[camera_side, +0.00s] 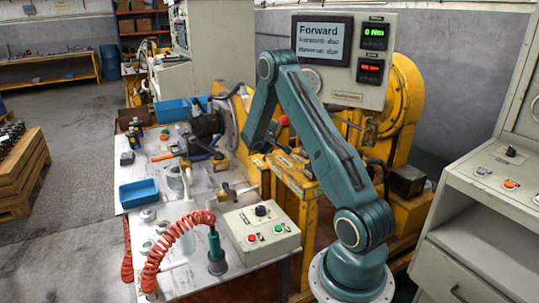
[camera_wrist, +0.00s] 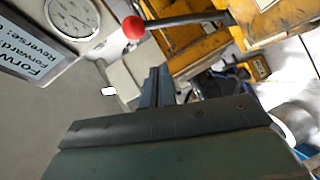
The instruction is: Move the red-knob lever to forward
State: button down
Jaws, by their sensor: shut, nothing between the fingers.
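The red knob (camera_side: 284,120) shows in the side view just right of my forearm, below the display panel. The wrist view shows the round red knob (camera_wrist: 133,27) on the end of a dark lever bar (camera_wrist: 190,19) that runs right toward yellow machinery. My gripper (camera_wrist: 158,72) has its fingers together with nothing between them. In the wrist picture the fingertips are below and right of the knob, with a gap between them. The display screen (camera_side: 322,43) is headed "Forward"; its smaller lines are hard to read. My arm hides part of the lever in the side view.
The grey panel (camera_side: 361,97) and yellow machine frame (camera_side: 405,100) stand close behind my arm. A dial gauge (camera_wrist: 73,17) is left of the knob. The bench (camera_side: 187,210) holds a button box (camera_side: 262,232), a coiled red hose (camera_side: 165,240) and blue trays (camera_side: 139,193).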

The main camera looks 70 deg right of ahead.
jog(key=shift+v, duration=2.4)
jog(key=shift+r, duration=0.2)
